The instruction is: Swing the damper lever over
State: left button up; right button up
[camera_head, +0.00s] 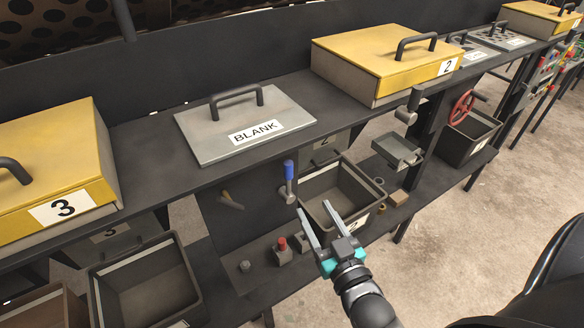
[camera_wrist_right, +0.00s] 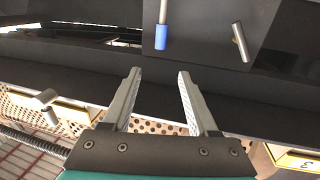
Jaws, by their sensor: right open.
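A lever with a blue grip (camera_head: 288,169) stands upright on the dark panel under the deck, below the BLANK plate. It also shows in the right wrist view, where the blue grip (camera_wrist_right: 161,38) lies beyond the fingertips. A second, bare metal lever (camera_head: 231,201) sits tilted to its left on the same panel; it shows in the wrist view too (camera_wrist_right: 240,42). No label tells which is the damper lever. My right gripper (camera_head: 317,208) is open and empty, in front of and below the blue grip, apart from it. My left gripper is not in view.
A grey BLANK plate (camera_head: 245,125) and yellow covers 3 (camera_head: 55,165) and 2 (camera_head: 385,60) lie on the deck (camera_head: 150,130). Open bins (camera_head: 341,195) stand below. A red button (camera_head: 282,243) sits on the low shelf. A red handwheel (camera_head: 461,108) is farther right.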

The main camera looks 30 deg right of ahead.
aim_at(290, 167)
jog(key=w, duration=0.4)
jog(key=w+d, duration=0.1)
jog(key=w, duration=0.9)
jog(key=shift+d, duration=0.3)
grip_shut()
dwell(0.9)
